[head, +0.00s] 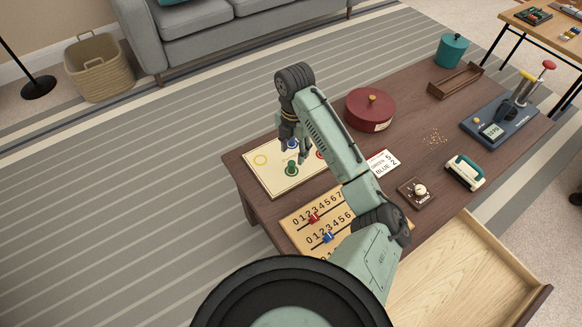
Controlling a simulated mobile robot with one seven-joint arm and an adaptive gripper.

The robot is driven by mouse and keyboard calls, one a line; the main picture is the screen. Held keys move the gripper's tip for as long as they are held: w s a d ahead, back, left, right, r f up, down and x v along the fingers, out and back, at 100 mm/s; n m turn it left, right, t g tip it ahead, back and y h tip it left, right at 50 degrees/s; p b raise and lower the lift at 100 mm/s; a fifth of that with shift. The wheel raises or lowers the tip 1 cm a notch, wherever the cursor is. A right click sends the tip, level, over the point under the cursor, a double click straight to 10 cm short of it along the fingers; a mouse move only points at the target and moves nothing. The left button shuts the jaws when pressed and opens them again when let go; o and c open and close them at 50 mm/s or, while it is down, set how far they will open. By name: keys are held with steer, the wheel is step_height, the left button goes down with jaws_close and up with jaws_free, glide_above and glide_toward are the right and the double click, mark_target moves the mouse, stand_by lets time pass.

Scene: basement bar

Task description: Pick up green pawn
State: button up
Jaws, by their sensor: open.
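The green pawn (291,168) stands upright on a cream game board (267,182) at the left end of the brown table. A blue pawn (292,144) stands just behind it on the same board, partly hidden by my gripper. A bit of red shows at the board's right side, mostly hidden by my arm. My gripper (296,150) points down over the board, above and close to the green pawn. It is open and holds nothing. I cannot tell whether a finger touches either pawn.
A number board (292,219) with red and blue markers lies in front. A score card (382,163), a round red box (369,109) and a bell-like device (417,192) are to the right. An open drawer (470,270) juts out at the front right.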

mark_target(292, 163)
steer(key=shift+s+a+f, duration=0.1)
steer(key=shift+a+f, duration=0.05)
steer(key=shift+f, duration=1.55)
steer(key=shift+s+a+f, duration=0.1)
steer(key=shift+a+f, duration=0.05)
steer(key=shift+f, duration=1.5)
steer(key=shift+c, duration=0.6)
steer(key=c, duration=0.8)
